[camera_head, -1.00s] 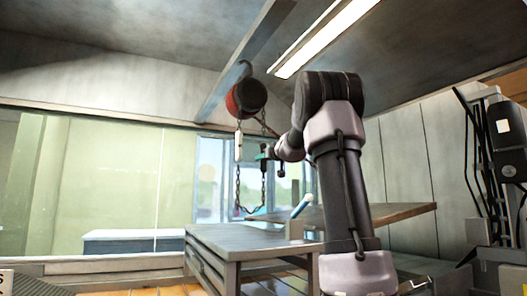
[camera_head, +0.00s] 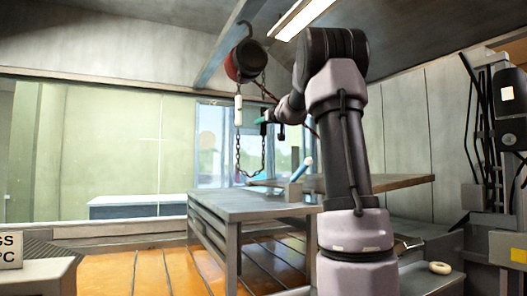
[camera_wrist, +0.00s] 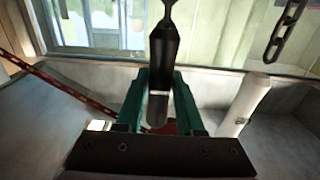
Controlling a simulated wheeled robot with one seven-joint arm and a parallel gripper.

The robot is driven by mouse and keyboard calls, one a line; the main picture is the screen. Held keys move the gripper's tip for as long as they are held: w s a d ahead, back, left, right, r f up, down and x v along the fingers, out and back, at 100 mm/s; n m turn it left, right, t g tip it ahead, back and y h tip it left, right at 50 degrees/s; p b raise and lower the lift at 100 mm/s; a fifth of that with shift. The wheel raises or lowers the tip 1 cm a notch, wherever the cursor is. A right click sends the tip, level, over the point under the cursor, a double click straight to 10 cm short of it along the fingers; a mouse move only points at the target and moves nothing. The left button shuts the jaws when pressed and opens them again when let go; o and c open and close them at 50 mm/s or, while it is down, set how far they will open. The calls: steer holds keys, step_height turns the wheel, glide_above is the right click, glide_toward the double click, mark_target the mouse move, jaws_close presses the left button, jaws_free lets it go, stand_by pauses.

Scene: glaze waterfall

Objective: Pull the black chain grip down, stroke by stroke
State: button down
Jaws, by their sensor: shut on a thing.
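The black chain grip (camera_wrist: 163,45) hangs from a cord or chain in the wrist view. My gripper (camera_wrist: 158,105) has its green fingers on both sides of the grip's lower part and is shut on it. In the head view my gripper (camera_head: 262,119) is small, just right of a white chain grip (camera_head: 238,108). The white grip also shows at the right in the wrist view (camera_wrist: 250,98), apart from my fingers. Both grips are below the red and black chain hoist (camera_head: 243,63). A loop of dark chain (camera_head: 238,160) hangs beneath them.
The hoist hangs by a hook from a ceiling beam (camera_head: 228,45). A grey table (camera_head: 245,205) stands below the chain, with a blue and white cylinder (camera_head: 302,169) over it. A brown board (camera_head: 385,184) is behind my arm. Wooden floor lies open at left.

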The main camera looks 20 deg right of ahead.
step_height(320, 180, down, 14)
stand_by(0.9)
steer(key=shift+r, duration=0.15)
step_height(320, 180, up, 17)
steer(key=shift+r, duration=0.1)
stand_by(0.5)
step_height(320, 180, down, 17)
stand_by(1.4)
